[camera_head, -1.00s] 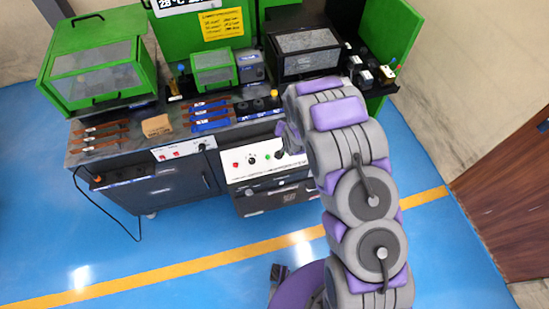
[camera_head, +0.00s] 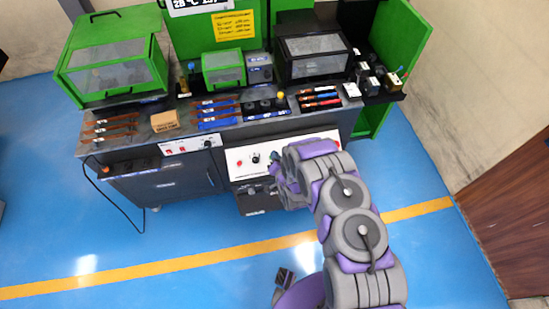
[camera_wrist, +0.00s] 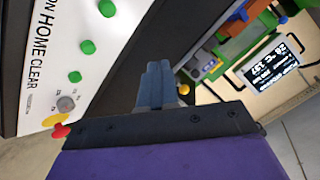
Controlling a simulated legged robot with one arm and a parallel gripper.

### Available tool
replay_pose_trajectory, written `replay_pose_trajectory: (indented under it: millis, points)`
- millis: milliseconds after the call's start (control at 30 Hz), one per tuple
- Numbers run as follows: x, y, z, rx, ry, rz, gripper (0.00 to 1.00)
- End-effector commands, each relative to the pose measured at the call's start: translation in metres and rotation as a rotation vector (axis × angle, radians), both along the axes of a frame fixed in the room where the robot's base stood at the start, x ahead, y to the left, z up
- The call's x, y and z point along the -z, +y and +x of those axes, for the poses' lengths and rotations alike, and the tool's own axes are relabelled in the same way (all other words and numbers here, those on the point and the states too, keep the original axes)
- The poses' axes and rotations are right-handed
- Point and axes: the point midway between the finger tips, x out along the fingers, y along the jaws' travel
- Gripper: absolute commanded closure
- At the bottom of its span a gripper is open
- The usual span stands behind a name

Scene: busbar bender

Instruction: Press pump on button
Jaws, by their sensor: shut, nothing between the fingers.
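In the wrist view the panel (camera_wrist: 50,55) shows the words HOME and CLEAR and the end of a word reading ON. Green buttons (camera_wrist: 88,47) sit in a row beside them, with a grey knob (camera_wrist: 66,104) and a red button (camera_wrist: 60,131). I cannot tell which is the pump on button. My gripper (camera_wrist: 157,68) is shut and empty, apart from the green buttons.
Green-framed enclosures (camera_head: 110,70) and a black one (camera_head: 313,55) stand behind.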

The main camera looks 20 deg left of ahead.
Motion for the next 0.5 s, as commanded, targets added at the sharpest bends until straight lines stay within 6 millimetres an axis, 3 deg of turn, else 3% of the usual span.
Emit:
replay_pose_trajectory:
  millis: [500]
  points:
    - [0.0043,-0.0005,0.0015,-0.001,-0.001,0.004,1.00]
